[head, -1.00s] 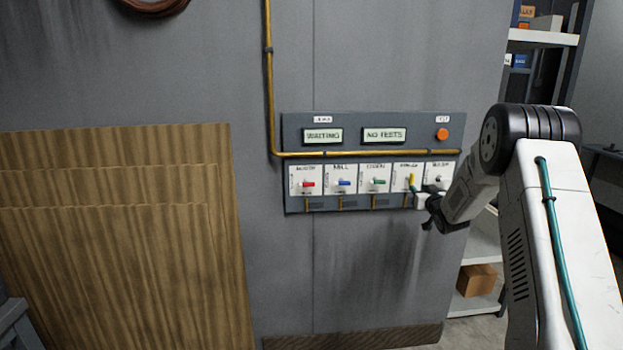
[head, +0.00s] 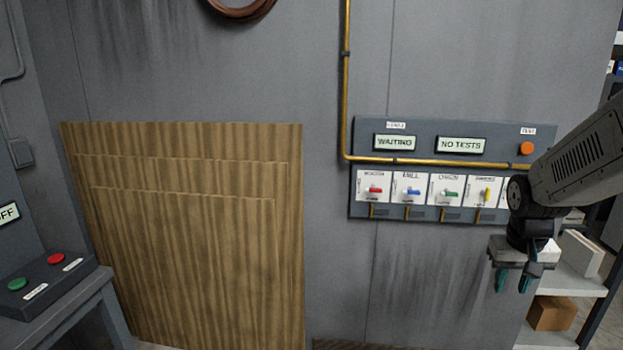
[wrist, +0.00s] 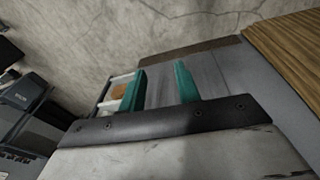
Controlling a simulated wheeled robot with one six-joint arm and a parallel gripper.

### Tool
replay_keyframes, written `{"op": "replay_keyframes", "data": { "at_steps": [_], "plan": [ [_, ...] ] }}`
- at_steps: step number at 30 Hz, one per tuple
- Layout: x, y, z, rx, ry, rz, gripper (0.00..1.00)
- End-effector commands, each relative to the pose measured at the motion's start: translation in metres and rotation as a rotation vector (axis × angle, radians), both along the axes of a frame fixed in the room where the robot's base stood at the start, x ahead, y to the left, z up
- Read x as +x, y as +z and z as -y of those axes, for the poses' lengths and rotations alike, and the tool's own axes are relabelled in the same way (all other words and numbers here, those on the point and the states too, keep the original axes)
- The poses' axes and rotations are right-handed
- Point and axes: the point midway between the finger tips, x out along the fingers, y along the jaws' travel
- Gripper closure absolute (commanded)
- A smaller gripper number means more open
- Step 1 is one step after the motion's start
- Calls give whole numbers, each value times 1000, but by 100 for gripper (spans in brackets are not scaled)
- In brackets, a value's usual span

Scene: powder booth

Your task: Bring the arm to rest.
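My gripper (head: 512,284) hangs at the right of the head view, fingers pointing down, in front of the panel's lower right corner and clear of the switches. In the wrist view its two teal fingers (wrist: 160,88) stand apart with nothing between them. The grey switch panel (head: 445,214) is on the wall. Its red switch (head: 375,190), blue switch (head: 413,192) and green switch (head: 450,194) lie sideways. The yellow switch (head: 486,196) stands upright. My arm hides the panel's right end.
The panel's displays read WAITING (head: 394,142) and NO TESTS (head: 461,145); an orange button (head: 526,148) is beside them. Shelving (head: 570,279) with a cardboard box (head: 552,313) is near my gripper. A wooden board (head: 185,240) leans left. A console (head: 45,290) with green and red buttons stands far left.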

Motion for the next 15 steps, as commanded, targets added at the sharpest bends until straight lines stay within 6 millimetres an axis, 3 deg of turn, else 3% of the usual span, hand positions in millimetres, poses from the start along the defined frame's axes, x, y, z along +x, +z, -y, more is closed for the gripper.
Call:
{"op": "replay_keyframes", "data": {
  "at_steps": [3, 9, 12, 15],
  "plan": [
    [-60, 27, -39, 38, 30, -80, 67],
    [-153, 57, -92, 93, 89, -177, 67],
    [-192, 67, -111, 110, 125, -188, 67],
    [-218, 74, -125, 115, 160, -159, 67]
  ]
}}
